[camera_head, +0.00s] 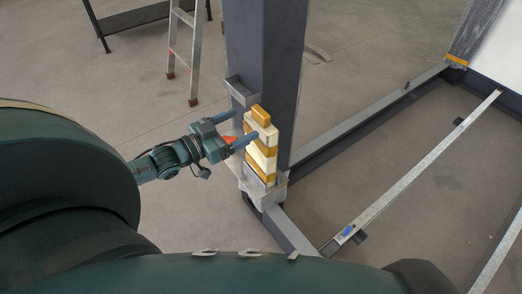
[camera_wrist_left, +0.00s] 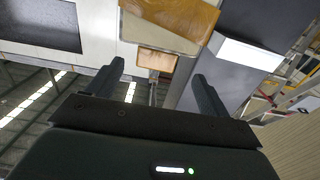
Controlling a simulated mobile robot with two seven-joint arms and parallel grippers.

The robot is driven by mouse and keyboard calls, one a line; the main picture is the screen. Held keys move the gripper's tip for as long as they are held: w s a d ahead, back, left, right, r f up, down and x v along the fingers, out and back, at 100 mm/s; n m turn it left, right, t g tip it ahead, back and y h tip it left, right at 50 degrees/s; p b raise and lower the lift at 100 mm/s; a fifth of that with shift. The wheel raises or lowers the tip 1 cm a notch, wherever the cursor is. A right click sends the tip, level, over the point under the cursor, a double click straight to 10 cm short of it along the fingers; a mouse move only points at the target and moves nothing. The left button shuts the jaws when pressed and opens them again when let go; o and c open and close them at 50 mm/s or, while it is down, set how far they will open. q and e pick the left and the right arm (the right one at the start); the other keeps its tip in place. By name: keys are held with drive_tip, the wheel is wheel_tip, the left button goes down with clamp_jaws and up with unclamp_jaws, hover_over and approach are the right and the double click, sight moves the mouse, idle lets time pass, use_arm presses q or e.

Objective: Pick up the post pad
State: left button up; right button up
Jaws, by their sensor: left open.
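The post pad (camera_head: 262,155) looks like a stack of cream and orange-brown blocks standing upright against the front of the dark post (camera_head: 265,50). My left gripper (camera_head: 241,127) is just left of its upper part, fingers pointing at it, open and empty. In the left wrist view, the open fingers (camera_wrist_left: 158,82) stand apart, with an orange-brown and cream block (camera_wrist_left: 175,15) beyond them at the top and a smaller brown face (camera_wrist_left: 156,61) between them. I cannot tell whether a finger touches the pad. My right gripper is not in view.
A metal bracket (camera_head: 241,91) sticks out from the post above the gripper. The post stands on a steel floor frame (camera_head: 370,115) with long rails to the right. A ladder (camera_head: 185,50) and a dark bench (camera_head: 140,17) stand behind. The floor left of the post is clear.

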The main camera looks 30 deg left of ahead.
sight(257, 117)
use_arm(q)
drive_tip(key=shift+d+x, duration=0.2)
drive_tip(key=shift+x, duration=2.55)
drive_tip(key=shift+s+r, duration=0.1)
drive_tip(key=shift+s, duration=0.05)
drive_tip(key=shift+c, duration=0.2)
drive_tip(key=c, duration=1.3)
